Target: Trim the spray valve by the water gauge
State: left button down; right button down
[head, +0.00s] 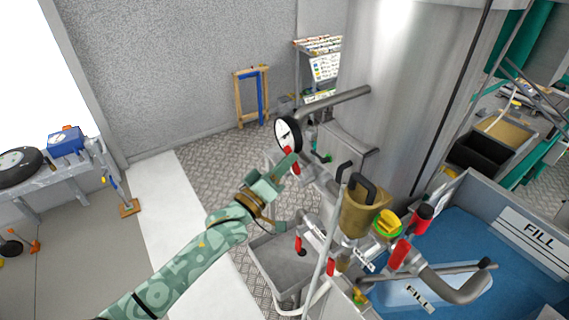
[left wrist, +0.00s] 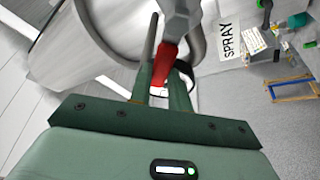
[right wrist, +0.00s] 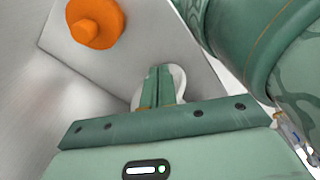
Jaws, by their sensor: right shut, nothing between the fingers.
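The water gauge (head: 287,134), a white round dial with a black rim, sits by the pipe at the tank; its reading is too small to tell. A red valve handle (head: 290,158) hangs just below it. My left gripper (head: 284,170) reaches it from the lower left. In the left wrist view, the red handle (left wrist: 166,62) is between the fingers of my left gripper (left wrist: 163,85), which appear closed on it. A SPRAY label (left wrist: 228,39) lies to the right. My right gripper (right wrist: 158,86) is shut and empty, in front of a pale round part; it is not made out in the head view.
An orange knob (right wrist: 97,22) is on a grey panel near my right gripper. The steel tank (head: 400,100) stands behind the pipes. More red handles (head: 400,254) and a yellow-green knob (head: 387,224) crowd the lower right. A blue basin (head: 460,240) lies to the right.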

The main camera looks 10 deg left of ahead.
jog(key=shift+f+b, duration=0.65)
jog(key=shift+f, duration=0.2)
jog(key=shift+a, duration=0.1)
pick_arm(q)
jog(key=m+h, duration=0.1)
jog(key=m, duration=0.1)
jog(key=s+d+r+m+h, duration=0.1)
jog(key=m, duration=0.1)
jog(key=m+h, duration=0.1)
jog(key=m, duration=0.1)
jog(key=shift+s+d+r, duration=0.15)
pick_arm(e)
jog(key=shift+a, duration=0.1)
pick_arm(q)
jog(key=c, duration=1.3)
grip_release()
jog(key=shift+g, duration=0.3)
